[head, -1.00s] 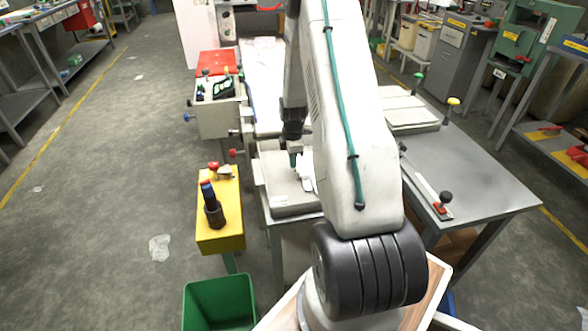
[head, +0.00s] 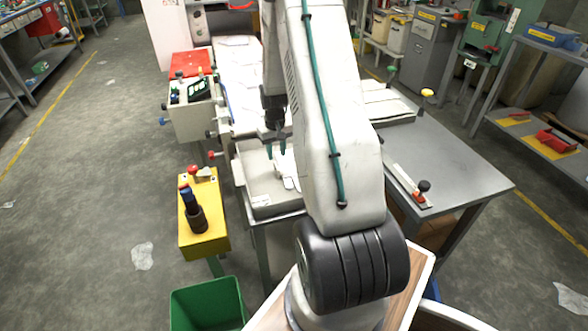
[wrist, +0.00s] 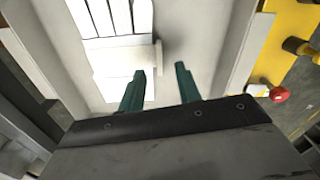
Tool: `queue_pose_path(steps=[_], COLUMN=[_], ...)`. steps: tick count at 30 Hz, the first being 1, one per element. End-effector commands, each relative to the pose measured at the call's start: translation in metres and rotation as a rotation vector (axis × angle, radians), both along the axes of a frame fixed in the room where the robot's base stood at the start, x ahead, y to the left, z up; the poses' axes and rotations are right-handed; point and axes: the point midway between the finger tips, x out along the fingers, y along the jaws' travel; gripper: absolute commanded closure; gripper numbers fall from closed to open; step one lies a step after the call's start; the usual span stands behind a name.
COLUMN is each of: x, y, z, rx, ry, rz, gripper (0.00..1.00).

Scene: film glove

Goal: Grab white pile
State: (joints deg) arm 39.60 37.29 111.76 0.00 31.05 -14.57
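A white pile (wrist: 128,58) of flat, thin pieces lies on the pale grey tray (wrist: 196,40) in the wrist view, with white sheets beside and below it. In the head view the white pile (head: 288,168) is partly hidden by my arm and sits near the front of the tray (head: 262,200). My gripper (wrist: 160,80) has two teal fingers set well apart, with nothing between their tips. The left finger overlaps the pile's near edge in the wrist view. In the head view my gripper (head: 276,151) hangs just above the tray, beside the pile; contact cannot be told.
A yellow stand (head: 206,237) with a dark cylinder (head: 196,217) is left of the tray. A green bin (head: 207,306) stands in front of it. A grey table (head: 450,165) extends right. A white sheet-covered conveyor (head: 240,80) runs behind.

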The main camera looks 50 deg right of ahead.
Motion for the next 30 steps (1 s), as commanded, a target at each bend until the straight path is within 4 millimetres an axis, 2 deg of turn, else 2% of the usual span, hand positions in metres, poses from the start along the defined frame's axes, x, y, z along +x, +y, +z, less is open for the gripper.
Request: queue_pose_path(steps=[3,6,14,22,30], x=[0.0,0.0,0.001,0.003,0.004], y=[0.0,0.0,-0.001,-0.004,-0.005], z=[0.0,-0.004,-0.032,-0.071,-0.078], rx=[-0.001,-0.001,0.0,0.0,-0.001], ry=[-0.001,-0.001,0.0,0.001,-0.002], rz=[-0.121,-0.164,-0.169,-0.167,-0.167], gripper=[0.66,0.66,0.66,0.66,0.66])
